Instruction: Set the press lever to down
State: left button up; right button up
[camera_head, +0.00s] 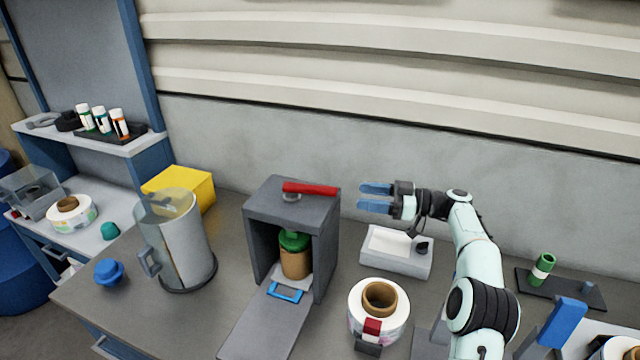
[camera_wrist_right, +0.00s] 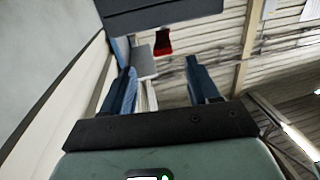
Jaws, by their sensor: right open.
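The press (camera_head: 292,212) is a grey box with an open front in the middle of the bench. Its red lever (camera_head: 312,188) lies across the top, pointing right from a round pivot. My right gripper (camera_head: 362,196) is open and empty to the right of the lever's end, with a small gap and its blue fingers pointing left towards it. In the right wrist view a red end, likely the lever (camera_wrist_right: 163,42), shows beyond and between the open fingers, beside a dark grey panel (camera_wrist_right: 160,14). My left gripper is not in view.
A green-topped brown jar (camera_head: 295,258) stands inside the press, above a lowered front flap (camera_head: 262,325). A clear cylinder (camera_head: 178,240) and a yellow box (camera_head: 180,188) stand left. A white tray (camera_head: 396,262) and a label reel (camera_head: 365,305) lie right, below my arm.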

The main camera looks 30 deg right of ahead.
aim_at(317, 188)
jog(key=p+x, duration=0.2)
jog(key=x, duration=1)
jog(key=shift+w+a+r, duration=0.1)
jog(key=shift+a+r, duration=0.1)
jog(key=shift+a, duration=0.15)
jog(key=shift+w+a+f, duration=0.1)
jog(key=shift+w+a, duration=0.15)
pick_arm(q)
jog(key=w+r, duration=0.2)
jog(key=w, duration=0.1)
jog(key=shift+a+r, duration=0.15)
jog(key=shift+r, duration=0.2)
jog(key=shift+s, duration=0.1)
pick_arm(e)
jog(key=shift+s, duration=0.1)
grip_shut()
